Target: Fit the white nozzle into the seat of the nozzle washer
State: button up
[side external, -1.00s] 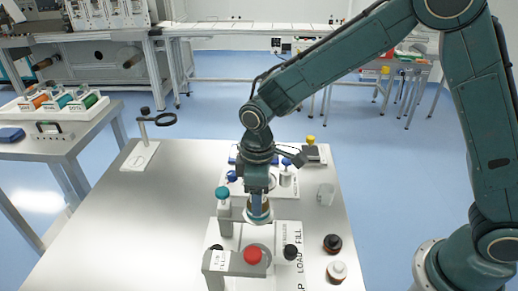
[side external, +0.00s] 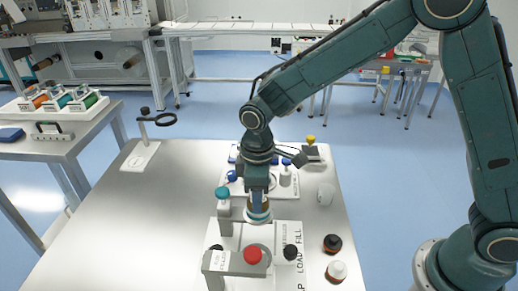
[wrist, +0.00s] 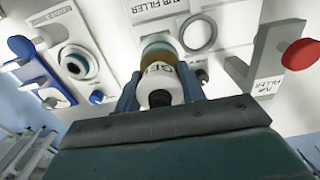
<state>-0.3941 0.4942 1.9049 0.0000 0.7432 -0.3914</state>
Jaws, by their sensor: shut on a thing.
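My gripper (wrist: 160,88) is shut on a white, lettered piece (wrist: 160,72) with a dark tip toward the wrist camera and an amber band at its far end. I cannot tell whether it is the nozzle. In the side view my gripper (side external: 258,200) holds this piece (side external: 260,213) upright over the white filler plate (side external: 283,236). A white ring with a dark hole (wrist: 76,62), on a blue-and-white station left in the wrist view, may be the washer seat. That station (side external: 290,190) lies behind my gripper in the side view, partly hidden.
A grey bracket with a red knob (side external: 252,255) stands in front of my gripper. A teal-topped post (side external: 223,197) stands close to its left. The table's left half (side external: 130,225) is mostly clear.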

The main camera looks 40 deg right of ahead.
jog(key=shift+r, duration=2.1)
jog(key=shift+r, duration=0.1)
jog(key=shift+r, duration=1.85)
jog(key=w+d+f+m, duration=0.3)
jog(key=w+d, duration=0.4)
jog(key=w+d+f+m, duration=0.3)
jog(key=w+d, duration=0.3)
jog(key=w, duration=0.1)
jog(key=shift+d+f, duration=0.3)
jog(key=shift+d, duration=0.1)
jog(key=shift+s+f, duration=0.1)
jog(key=shift+f, duration=0.05)
jog(key=shift+f, duration=2.65)
